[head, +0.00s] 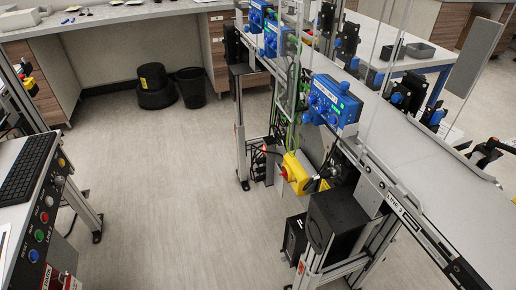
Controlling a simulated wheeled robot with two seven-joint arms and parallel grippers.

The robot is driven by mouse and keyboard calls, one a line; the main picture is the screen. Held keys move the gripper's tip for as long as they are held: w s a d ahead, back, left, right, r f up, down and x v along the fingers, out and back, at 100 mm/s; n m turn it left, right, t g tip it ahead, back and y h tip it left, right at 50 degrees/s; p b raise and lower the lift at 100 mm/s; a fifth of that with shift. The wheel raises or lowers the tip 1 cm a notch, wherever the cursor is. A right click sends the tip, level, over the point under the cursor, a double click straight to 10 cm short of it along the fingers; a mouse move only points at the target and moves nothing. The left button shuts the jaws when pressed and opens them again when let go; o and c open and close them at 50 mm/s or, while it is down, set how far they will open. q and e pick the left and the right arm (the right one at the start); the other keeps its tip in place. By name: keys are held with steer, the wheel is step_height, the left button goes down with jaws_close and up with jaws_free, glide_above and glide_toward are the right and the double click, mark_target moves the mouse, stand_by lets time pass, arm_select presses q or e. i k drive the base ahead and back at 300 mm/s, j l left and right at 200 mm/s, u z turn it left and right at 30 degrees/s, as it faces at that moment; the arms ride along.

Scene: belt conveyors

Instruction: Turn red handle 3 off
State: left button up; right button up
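A yellow switch box (297,172) is mounted on the side of the near conveyor frame, right of the picture's centre. A small red part, which looks like its handle (285,174), shows on its left face. The handle's exact angle is too small to tell, and no number can be read on the box. The conveyor rail beside it carries a "LINE" label (395,204) whose number is hard to read. Neither of my grippers is in the head view.
The conveyor belt (450,195) runs along the right, with blue control boxes (334,102) above the yellow box. A console with a keyboard (28,165) and coloured buttons stands at left. Black bins (190,88) stand at the back. The grey floor (165,190) between is clear.

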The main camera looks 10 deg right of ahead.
mark_target(284, 174)
steer(key=i+u, duration=0.15)
steer(key=i, duration=0.85)
steer(key=i+u, duration=0.15)
steer(key=i, duration=0.85)
steer(key=i+z, duration=0.1)
steer(key=i, duration=0.75)
steer(key=i+j+z, duration=0.1)
steer(key=z, duration=0.3)
steer(key=i+j+z, duration=0.2)
steer(key=z, duration=0.2)
steer(key=i+j+z, duration=0.1)
steer(key=z, duration=0.3)
